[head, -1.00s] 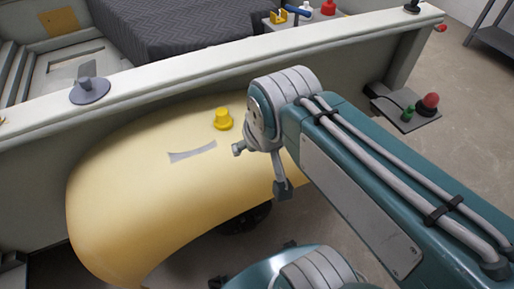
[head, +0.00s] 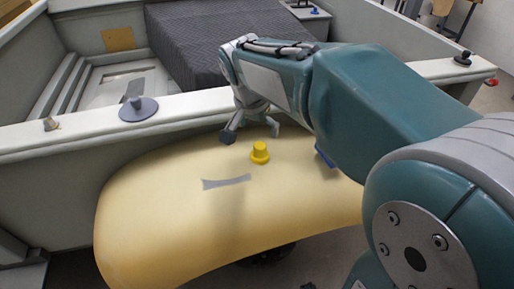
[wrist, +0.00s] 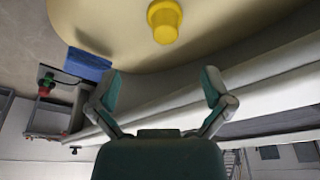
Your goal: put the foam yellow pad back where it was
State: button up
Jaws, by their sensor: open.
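A small yellow knob-shaped piece (head: 260,153) stands upright on a large pale-yellow rounded body (head: 150,210); both show in the wrist view, the knob (wrist: 163,20) at the top centre. I cannot tell for sure which of these is the foam yellow pad. My gripper (head: 252,131) is open and empty, just beyond the knob near the pale wall in the head view. In the wrist view its two spread fingers (wrist: 160,84) sit below the knob and apart from it. Part of the yellow body is hidden by my arm.
A pale wall (head: 70,128) carries a grey round disc (head: 138,109). Behind it are a dark quilted block (head: 200,55) and a tan square (head: 118,39).

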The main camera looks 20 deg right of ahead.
jog(key=x, duration=1.1)
jog(key=shift+w+a+f, duration=0.15)
jog(key=shift+w+a, duration=0.1)
jog(key=shift+w, duration=0.05)
jog(key=c, duration=1)
jog(key=shift+o, duration=0.2)
jog(key=shift+r, duration=0.55)
notch_tip(320, 180, up, 3)
jog(key=shift+f, duration=0.2)
jog(key=s+r, duration=1)
jog(key=s, duration=0.4)
send_near(261, 144)
jog(key=s+d+f, duration=0.2)
jog(key=s+f, duration=0.1)
jog(key=w+f, duration=0.4)
jog(key=shift+f, duration=0.4)
jog(key=shift+w+a+f, duration=0.1)
jog(key=shift+w+f, duration=0.45)
jog(key=shift+f, duration=1.5)
